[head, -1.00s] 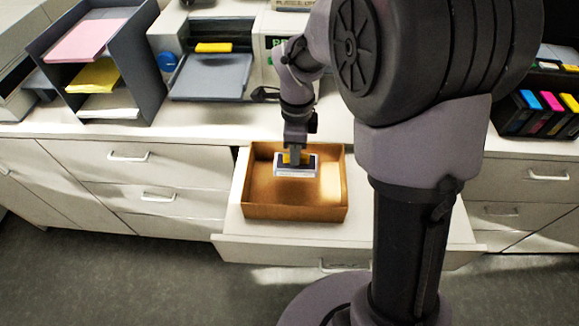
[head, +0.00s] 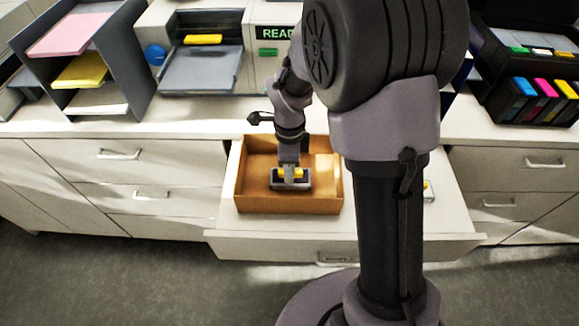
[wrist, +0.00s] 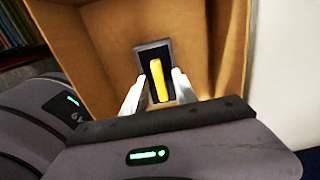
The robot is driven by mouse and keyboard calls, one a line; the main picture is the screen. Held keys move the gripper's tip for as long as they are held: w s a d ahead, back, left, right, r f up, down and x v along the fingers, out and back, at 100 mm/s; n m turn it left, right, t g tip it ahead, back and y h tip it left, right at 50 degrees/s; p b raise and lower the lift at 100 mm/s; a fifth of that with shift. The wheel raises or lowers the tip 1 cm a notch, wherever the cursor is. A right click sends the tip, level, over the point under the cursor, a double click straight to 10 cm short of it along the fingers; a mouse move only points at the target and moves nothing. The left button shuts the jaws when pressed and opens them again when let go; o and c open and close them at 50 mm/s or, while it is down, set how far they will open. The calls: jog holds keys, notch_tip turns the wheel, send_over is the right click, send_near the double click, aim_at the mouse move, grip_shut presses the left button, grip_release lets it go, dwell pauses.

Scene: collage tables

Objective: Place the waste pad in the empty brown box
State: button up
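The waste pad (head: 275,184) is a small grey rectangular tray with a dark inside and a yellow bar along its middle. It sits low inside the brown box (head: 293,205), seemingly on its floor, near the middle. My gripper (head: 290,178) is just above the pad, pointing down. In the wrist view the pad (wrist: 158,72) shows between the two pale fingers of my gripper (wrist: 160,75). The fingers stand apart on both sides of the yellow bar, with a visible gap to it. Their tips overlap the pad's side edges; whether they touch is unclear. The box holds nothing else visible.
The box stands in an open white drawer (head: 300,243). A grey printer tray (head: 203,70) and a paper rack (head: 120,60) stand on the counter (head: 200,122) behind. Ink cartridges (head: 545,100) are at the right. My arm hides the drawer's middle right, where a small pale item (head: 429,191) partly shows.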

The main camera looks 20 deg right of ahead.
notch_tip(320, 180, up, 16)
jog(key=s+n+t+p, duration=0.1)
jog(key=s+n+p, duration=0.1)
jog(key=p, duration=0.2)
jog(key=s+a+r+n+t+y, duration=0.1)
jog(key=s+a+r+n+t, duration=0.1)
jog(key=s+r+n, duration=0.2)
jog(key=s+a+r+n+t+y, duration=0.1)
jog(key=s+r+n, duration=0.3)
jog(key=s+n, duration=0.7)
jog(key=shift+s+a+r+t, duration=0.15)
jog(key=shift+s+a+t, duration=0.2)
jog(key=shift+s+t, duration=0.6)
